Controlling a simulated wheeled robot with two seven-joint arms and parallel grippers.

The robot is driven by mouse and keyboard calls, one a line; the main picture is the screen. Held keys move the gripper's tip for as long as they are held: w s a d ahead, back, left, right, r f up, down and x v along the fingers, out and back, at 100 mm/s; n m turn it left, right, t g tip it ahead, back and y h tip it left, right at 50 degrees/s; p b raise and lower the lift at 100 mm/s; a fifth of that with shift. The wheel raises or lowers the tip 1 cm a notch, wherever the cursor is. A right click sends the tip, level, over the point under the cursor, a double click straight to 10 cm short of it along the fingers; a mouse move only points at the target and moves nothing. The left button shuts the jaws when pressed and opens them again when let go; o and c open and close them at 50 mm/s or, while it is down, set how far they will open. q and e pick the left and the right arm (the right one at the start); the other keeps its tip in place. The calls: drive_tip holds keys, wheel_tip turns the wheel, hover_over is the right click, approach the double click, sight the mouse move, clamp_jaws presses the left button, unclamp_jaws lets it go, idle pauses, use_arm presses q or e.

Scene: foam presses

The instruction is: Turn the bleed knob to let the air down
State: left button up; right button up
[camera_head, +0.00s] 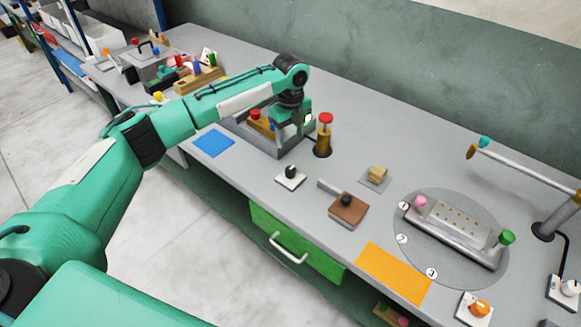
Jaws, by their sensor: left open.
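Several knobs show, and I cannot tell by any label which is the bleed knob. A red knob (325,119) tops a brass post (322,141) just right of my left gripper. A black knob (291,171) sits on a small white plate (290,180) nearer the front. An orange knob (480,308) and a white knob (570,288) sit on white bases at the right front. My left gripper (300,122) points down over a grey tray (262,143), open, its fingers mostly hidden by its own hand. My right gripper is not in view.
A blue mat (214,142) and an orange mat (394,274) lie along the front edge. A brown block with a handle (348,208) stands mid-bench. A long metal fixture (455,233) sits on a round plate. A green drawer (294,245) is below.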

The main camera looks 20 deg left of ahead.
sight(291, 169)
use_arm(q)
wheel_tip(291, 169, down, 14)
drive_tip(key=p, duration=0.3)
drive_tip(key=shift+r+p, duration=0.2)
drive_tip(key=shift+p, duration=0.1)
drive_tip(key=shift+c, duration=0.2)
drive_tip(key=c, duration=0.9)
